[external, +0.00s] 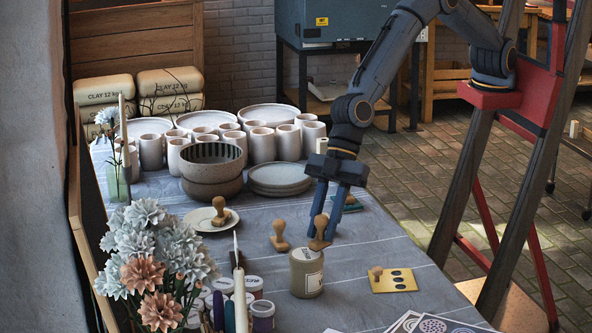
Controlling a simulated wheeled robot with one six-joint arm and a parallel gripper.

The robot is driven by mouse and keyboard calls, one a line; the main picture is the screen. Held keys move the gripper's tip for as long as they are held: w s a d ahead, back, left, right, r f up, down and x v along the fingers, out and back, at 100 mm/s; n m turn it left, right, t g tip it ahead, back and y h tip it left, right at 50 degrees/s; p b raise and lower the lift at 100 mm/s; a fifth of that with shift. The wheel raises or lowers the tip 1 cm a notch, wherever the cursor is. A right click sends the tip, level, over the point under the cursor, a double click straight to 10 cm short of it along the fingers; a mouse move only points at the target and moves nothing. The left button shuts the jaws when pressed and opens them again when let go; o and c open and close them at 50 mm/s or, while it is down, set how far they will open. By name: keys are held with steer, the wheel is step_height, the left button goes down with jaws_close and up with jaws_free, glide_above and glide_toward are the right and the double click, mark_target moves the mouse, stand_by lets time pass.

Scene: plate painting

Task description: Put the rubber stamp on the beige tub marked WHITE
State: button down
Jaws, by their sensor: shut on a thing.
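My gripper (324,229) points down and is shut on a wooden rubber stamp (319,237) with a rounded handle. The beige tub (303,273) stands upright on the cloth just in front of and below the held stamp. A pale label shows on the tub's right side, but its word is too small to read. The stamp's base overlaps the tub's far rim in the picture. I cannot tell whether it touches the lid or is above or behind it.
One stands on a saucer (203,224), another on a yellow card (402,284). Paint jars (262,315), a white candle-like stick (240,298) and flowers (150,240) crowd the front left. Bowls (212,185) and cups stand behind.

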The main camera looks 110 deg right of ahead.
step_height(320, 180, up, 8)
steer(key=shift+w+f+b, duration=0.1)
steer(key=shift+f+b, duration=0.1)
steer(key=shift+b, duration=0.75)
steer(key=w+r+m, duration=0.1)
steer(key=w, duration=0.1)
steer(key=p, duration=0.3)
glide_above(300, 258)
steer(key=s+d, duration=0.2)
steer(key=s, duration=0.1)
steer(key=shift+t+h, duration=0.3)
steer(key=shift+w+f, duration=0.15)
steer(key=shift+f, duration=2.25)
steer(key=shift+w+f, duration=0.1)
steer(key=shift+f, duration=2.3)
steer(key=shift+f+b, duration=0.2)
steer(key=shift+b, duration=0.15)
steer(key=c, duration=1.5)
jaws_free()
steer(key=shift+r, duration=0.1)
